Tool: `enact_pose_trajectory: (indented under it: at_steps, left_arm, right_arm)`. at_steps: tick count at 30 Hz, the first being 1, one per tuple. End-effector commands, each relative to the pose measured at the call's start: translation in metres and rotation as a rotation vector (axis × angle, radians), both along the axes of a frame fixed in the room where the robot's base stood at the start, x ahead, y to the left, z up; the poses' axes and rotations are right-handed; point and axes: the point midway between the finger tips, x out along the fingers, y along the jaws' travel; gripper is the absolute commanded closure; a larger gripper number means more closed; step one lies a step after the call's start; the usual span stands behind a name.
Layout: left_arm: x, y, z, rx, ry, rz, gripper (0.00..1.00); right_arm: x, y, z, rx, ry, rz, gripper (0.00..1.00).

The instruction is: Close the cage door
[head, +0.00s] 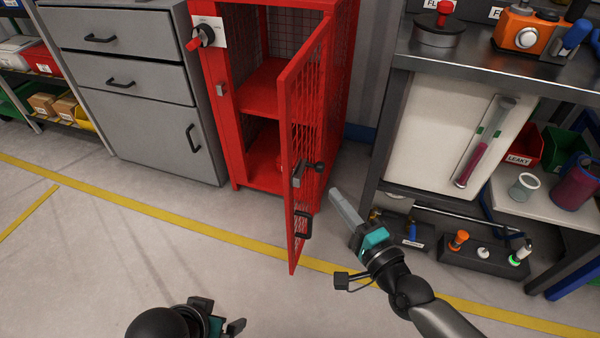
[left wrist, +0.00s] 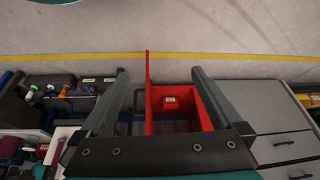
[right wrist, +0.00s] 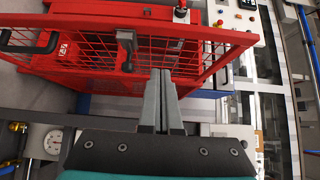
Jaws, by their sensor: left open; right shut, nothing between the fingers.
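The red cage (head: 228,125) stands in the middle of the head view with its mesh door (head: 308,130) swung open toward me. The door carries a black handle (head: 303,224) and a latch with a dark knob (head: 318,167). My right gripper (head: 338,198) is shut and empty, just right of the door and apart from it in the head view. In the right wrist view the door (right wrist: 90,48) lies past the shut fingertips (right wrist: 160,75). My left gripper (head: 222,318) is low in the head view, open and empty. The left wrist view shows the cage and door edge (left wrist: 147,90) between its fingers.
A grey drawer cabinet (head: 150,110) stands left of the cage. A workbench (head: 490,85) with several tools and a white panel stands to the right, close to my right arm. The floor (head: 140,240) in front is clear, crossed by a yellow line.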

Motion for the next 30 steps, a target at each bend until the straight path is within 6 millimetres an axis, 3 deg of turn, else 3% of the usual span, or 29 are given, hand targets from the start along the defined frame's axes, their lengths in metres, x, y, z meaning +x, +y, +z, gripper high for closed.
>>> enact_pose_trajectory:
  at_steps: [8, 13, 21, 30]
  left_arm:
    - [-0.003, 0.001, 0.027, -0.005, -0.044, 0.001, 0.0]
    - [0.01, -0.012, 0.023, -0.042, -0.136, -0.023, 0.0]
    - [0.017, -0.018, 0.024, -0.058, -0.179, -0.031, 0.0]
    - [0.02, -0.02, 0.024, -0.066, -0.199, -0.034, 0.0]
  right_arm:
    - [0.053, 0.028, 0.0, 0.005, -0.003, -0.001, 1.0]
    - [0.075, 0.04, -0.001, 0.002, -0.001, 0.0, 1.0]
    - [0.082, 0.068, 0.0, 0.002, 0.001, -0.001, 1.0]
    - [0.085, 0.076, 0.0, -0.001, 0.0, 0.0, 1.0]
